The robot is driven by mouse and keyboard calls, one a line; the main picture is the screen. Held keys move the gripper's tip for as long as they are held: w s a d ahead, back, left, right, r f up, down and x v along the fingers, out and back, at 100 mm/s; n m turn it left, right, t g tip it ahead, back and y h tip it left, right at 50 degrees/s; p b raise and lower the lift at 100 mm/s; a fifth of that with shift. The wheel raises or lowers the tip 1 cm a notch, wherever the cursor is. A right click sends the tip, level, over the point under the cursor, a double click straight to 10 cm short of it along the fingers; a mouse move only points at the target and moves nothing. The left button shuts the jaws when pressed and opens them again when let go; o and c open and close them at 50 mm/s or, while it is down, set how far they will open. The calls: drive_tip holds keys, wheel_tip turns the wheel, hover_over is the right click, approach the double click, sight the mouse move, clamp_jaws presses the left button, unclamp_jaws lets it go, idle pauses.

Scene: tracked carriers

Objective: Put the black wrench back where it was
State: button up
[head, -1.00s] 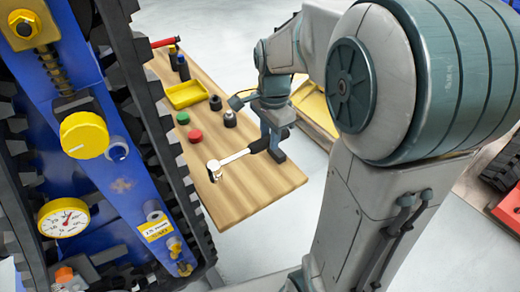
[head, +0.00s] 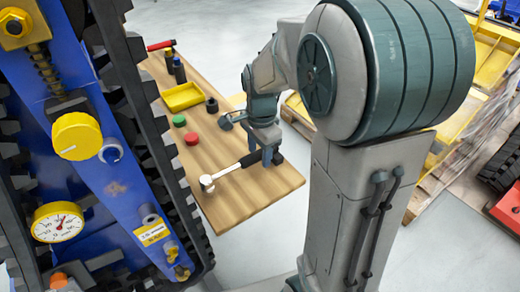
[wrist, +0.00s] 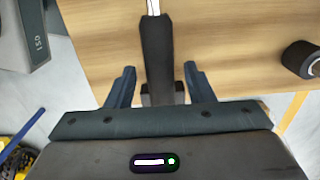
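I see no tool that I can clearly tell to be a black wrench. A hammer-like tool with a black handle (head: 250,159) and a pale metal head (head: 207,183) lies on the wooden table (head: 245,195), near its front part. My gripper (head: 267,157) is low over the handle end. In the wrist view the handle (wrist: 157,45) runs between the two fingers of my gripper (wrist: 159,75), with a gap on each side. The gripper is open around the handle.
A red disc (head: 191,138), a green disc (head: 179,120), a black cylinder (head: 212,105) and a yellow tray (head: 183,96) stand farther back. Another black cylinder (wrist: 303,59) is right of my gripper in the wrist view. A blue tracked machine (head: 100,170) borders the table's left side.

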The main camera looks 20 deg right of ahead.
wheel_tip(320, 180, up, 11)
drive_tip(key=p, duration=0.2)
drive_tip(key=s+f+n+t, duration=0.2)
drive_tip(key=s+f+n, duration=0.2)
drive_tip(key=s+n, duration=0.9)
drive_tip(key=shift+s+n, duration=0.4)
drive_tip(key=shift+n, duration=0.4)
drive_tip(key=shift+a+f, duration=0.1)
